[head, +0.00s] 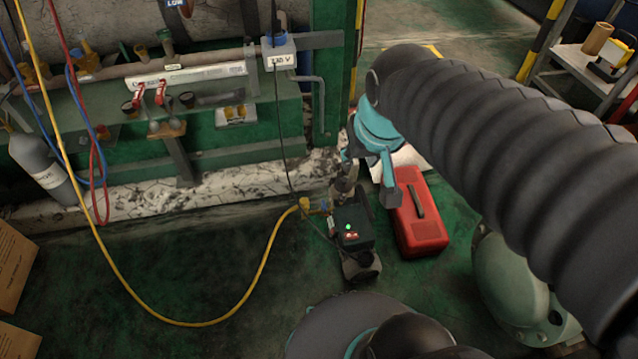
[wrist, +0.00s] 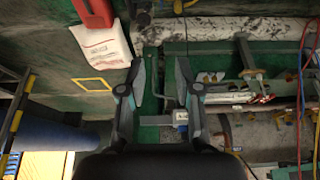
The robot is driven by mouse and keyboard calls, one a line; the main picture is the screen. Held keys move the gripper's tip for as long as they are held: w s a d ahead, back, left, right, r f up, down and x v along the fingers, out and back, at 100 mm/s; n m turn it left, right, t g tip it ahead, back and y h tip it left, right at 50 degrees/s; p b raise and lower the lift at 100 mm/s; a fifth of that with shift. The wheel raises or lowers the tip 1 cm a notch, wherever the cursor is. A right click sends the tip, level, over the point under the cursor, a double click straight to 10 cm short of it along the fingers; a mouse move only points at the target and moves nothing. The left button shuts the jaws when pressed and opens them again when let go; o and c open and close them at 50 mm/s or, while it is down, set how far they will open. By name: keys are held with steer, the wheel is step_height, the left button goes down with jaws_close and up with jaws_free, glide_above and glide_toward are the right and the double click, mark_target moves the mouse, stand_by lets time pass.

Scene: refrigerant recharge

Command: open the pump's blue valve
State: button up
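The pump (head: 352,232) is a small dark unit on the green floor in the head view, with a green and red light on top. A tiny blue part (head: 324,207), seemingly the blue valve, sits on its left side, beside the brass end of the yellow hose (head: 262,270). Its handle position is too small to tell. My gripper (head: 370,176) is above and behind the pump, apart from the valve as far as I can tell. In the wrist view my gripper (wrist: 159,76) has its two fingers spread with nothing between them. The valve is not clear there.
A red toolbox (head: 421,215) stands right of the pump, beside a white sheet (wrist: 102,40). The green machine frame (head: 240,135) with pipes and red-handled valves is behind. A black cable (head: 284,150) hangs near the pump. The floor left of the pump is mostly clear.

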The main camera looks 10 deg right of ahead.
steer(key=w+f+g, duration=0.1)
steer(key=w+f, duration=0.5)
steer(key=w, duration=0.4)
steer(key=g+b, duration=0.2)
steer(key=g, duration=0.2)
glide_above(324, 204)
step_height(324, 204, down, 31)
steer(key=shift+f+b, duration=2.45)
steer(key=shift+f, duration=2.1)
steer(key=shift+f, duration=0.15)
jaws_close()
